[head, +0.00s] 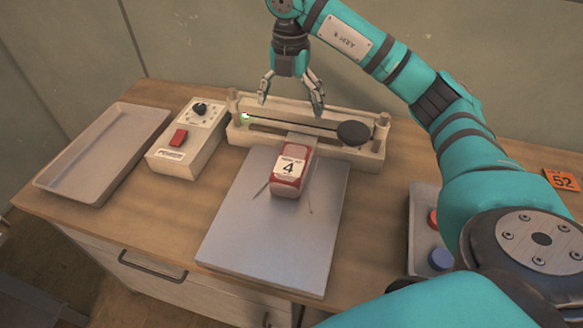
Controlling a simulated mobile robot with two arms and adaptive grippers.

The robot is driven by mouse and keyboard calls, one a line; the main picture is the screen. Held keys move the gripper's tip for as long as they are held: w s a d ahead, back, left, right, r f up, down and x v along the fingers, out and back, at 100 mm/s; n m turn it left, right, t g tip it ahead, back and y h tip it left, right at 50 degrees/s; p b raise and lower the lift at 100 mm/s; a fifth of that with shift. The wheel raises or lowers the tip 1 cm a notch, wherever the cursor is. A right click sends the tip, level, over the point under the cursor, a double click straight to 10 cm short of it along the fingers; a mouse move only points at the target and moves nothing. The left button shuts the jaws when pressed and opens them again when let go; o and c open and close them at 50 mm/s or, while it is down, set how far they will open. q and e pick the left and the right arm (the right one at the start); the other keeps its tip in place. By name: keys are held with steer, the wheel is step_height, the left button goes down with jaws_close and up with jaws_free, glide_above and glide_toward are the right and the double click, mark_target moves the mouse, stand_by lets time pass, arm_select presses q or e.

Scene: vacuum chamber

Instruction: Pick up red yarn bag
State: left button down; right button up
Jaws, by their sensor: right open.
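A red bag-like block (291,171) with a white label reading "4" sits on the grey plate in the middle of the bench; it is the only red item that could be the yarn bag. Its far end is close to the pale frame of the device behind it. My right gripper (291,101) hangs above that device, beyond and higher than the red bag, fingers pointing down. It is open and empty, apart from the bag. My left gripper is not in view.
The grey plate (262,240) lies before a pale slotted device (369,163) with a dark round knob (353,133). A control box (187,139) and an empty tray (110,150) stand left. A tray (421,215) with red and blue round items is right, beside an orange "52" tag (562,180).

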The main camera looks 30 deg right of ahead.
steer(key=f, duration=0.1)
steer(key=p, duration=0.3)
glide_above(292, 158)
step_height(292, 158, down, 12)
steer(key=shift+a+f, duration=0.15)
steer(key=shift+f, duration=0.5)
step_height(292, 158, down, 4)
steer(key=shift+s+r+p, duration=0.15)
steer(key=shift+p, duration=0.8)
steer(key=shift+f, duration=0.4)
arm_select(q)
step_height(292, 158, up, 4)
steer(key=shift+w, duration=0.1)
arm_select(e)
steer(key=shift+r, duration=0.1)
steer(key=c, duration=1.4)
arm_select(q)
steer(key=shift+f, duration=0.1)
